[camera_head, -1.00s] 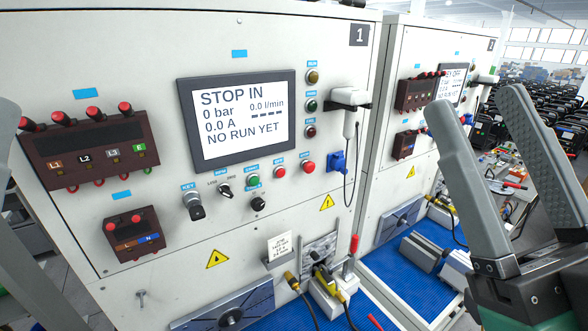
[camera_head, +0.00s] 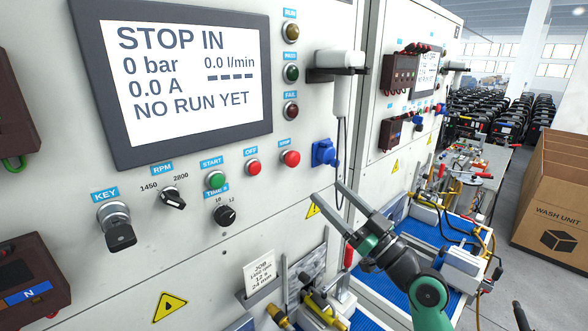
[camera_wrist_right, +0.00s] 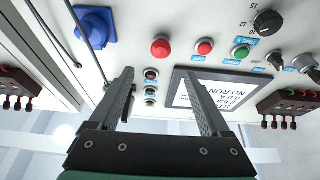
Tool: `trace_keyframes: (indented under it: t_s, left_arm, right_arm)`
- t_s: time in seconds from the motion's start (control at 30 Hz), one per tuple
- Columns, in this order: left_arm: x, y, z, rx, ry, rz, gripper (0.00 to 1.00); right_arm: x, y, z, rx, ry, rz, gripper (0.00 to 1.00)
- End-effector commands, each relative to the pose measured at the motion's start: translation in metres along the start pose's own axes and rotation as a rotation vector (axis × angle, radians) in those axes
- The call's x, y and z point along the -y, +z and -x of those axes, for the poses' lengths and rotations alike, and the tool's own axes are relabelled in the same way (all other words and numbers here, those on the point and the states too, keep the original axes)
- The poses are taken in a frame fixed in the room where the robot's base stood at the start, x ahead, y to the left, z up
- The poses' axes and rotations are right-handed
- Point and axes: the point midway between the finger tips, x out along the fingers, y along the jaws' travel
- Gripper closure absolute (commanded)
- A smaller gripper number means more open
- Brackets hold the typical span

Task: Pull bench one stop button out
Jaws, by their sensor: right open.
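The red stop button (camera_head: 290,158) sits on bench one's panel under a blue label, right of the red off button (camera_head: 253,167) and green start button (camera_head: 215,180). The screen (camera_head: 185,75) reads "STOP IN", 0 bar and "NO RUN YET". My right gripper (camera_head: 325,192) is open and empty, below and to the right of the stop button, apart from it. In the right wrist view, the stop button (camera_wrist_right: 160,47) is beyond the two open fingers, roughly between them. My left gripper is not in view.
A blue socket (camera_head: 325,153) is close right of the stop button, with a scanner-like white device (camera_head: 342,85) and hanging cable above it. A card holder (camera_head: 260,275) and clamp fixtures are below. A cardboard box (camera_head: 555,195) stands at right.

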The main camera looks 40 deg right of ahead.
Motion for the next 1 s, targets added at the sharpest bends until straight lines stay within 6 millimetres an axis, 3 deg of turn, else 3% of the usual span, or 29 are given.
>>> trace_keyframes:
  t_s: [0.4,0.5,0.9,1.0]
  left_arm:
    - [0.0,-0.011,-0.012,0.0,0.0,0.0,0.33]
    - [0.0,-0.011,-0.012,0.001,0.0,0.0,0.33]
    - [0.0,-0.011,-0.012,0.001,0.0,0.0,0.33]
    - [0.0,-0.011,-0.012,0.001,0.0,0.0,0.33]
  right_arm:
    - [0.002,-0.002,-0.086,0.001,-0.003,-0.003,0.19]
    - [0.002,-0.001,-0.1,0.0,-0.003,-0.001,0.19]
    - [0.002,0.0,-0.11,0.0,-0.002,-0.001,0.19]
    - [0.002,0.0,-0.11,0.0,-0.002,-0.001,0.37]
